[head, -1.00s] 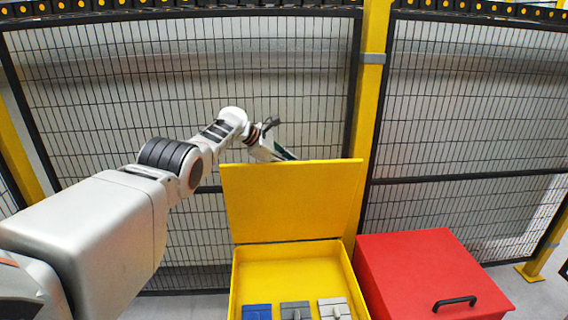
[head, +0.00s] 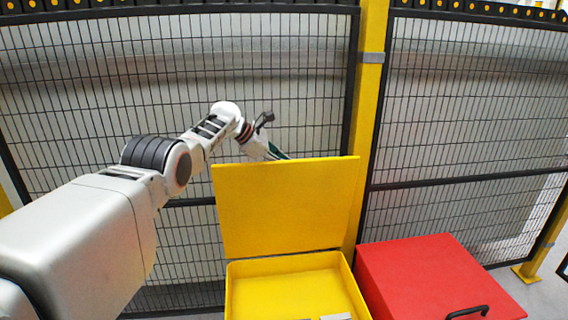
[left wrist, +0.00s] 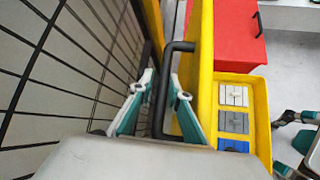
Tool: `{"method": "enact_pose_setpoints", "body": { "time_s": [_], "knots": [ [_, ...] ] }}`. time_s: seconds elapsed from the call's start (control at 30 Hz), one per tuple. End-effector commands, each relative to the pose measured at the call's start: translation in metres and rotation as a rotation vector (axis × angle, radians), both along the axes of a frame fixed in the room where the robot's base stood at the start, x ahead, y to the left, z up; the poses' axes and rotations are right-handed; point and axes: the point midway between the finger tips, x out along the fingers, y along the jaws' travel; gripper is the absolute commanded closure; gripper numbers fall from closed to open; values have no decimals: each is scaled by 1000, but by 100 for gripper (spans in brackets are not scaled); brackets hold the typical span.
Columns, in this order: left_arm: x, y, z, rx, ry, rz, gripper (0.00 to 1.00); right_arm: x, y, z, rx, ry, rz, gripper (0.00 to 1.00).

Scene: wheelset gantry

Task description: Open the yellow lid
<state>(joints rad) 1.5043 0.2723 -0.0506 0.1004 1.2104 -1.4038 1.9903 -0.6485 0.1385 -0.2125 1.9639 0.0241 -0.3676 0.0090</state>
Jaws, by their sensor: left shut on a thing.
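The yellow lid (head: 285,210) stands raised, roughly upright, at the back of the yellow box (head: 290,290) in the head view. My left gripper (head: 277,153) is at the lid's top edge, partly hidden behind it. In the left wrist view the lid (left wrist: 206,70) is seen edge-on, with a black bar handle (left wrist: 165,85) on its outer side. My left gripper's fingers (left wrist: 160,105) are on either side of this handle, shut on it. Part of what looks like my right gripper (left wrist: 295,142) shows at the right edge; its finger state is unclear.
A red box (head: 430,275) with a black handle stands right of the yellow box. Blue and grey blocks (left wrist: 234,120) lie in the yellow box. A black mesh fence (head: 290,100) with a yellow post (head: 368,100) stands close behind the lid and my left arm.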

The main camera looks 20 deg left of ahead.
Motion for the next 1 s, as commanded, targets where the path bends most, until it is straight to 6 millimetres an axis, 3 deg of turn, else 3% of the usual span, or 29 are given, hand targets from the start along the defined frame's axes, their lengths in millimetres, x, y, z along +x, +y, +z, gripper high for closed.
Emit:
{"method": "enact_pose_setpoints", "body": {
  "time_s": [0.03,0.27,0.3,0.33,0.8,1.0],
  "knots": [
    [3,8,1,3,-8,23,100,0,0,0,0,0,0,64],
    [3,8,0,4,-6,23,100,0,0,0,0,0,0,64],
    [3,8,0,4,-6,23,75,0,0,0,0,0,0,64],
    [3,8,0,6,-6,22,72,0,0,0,0,1,0,64],
    [2,4,-2,2,-2,13,72,-2,-2,-3,-7,6,2,64],
    [2,7,2,5,-15,12,72,0,-1,5,-4,1,1,64]
  ]
}}
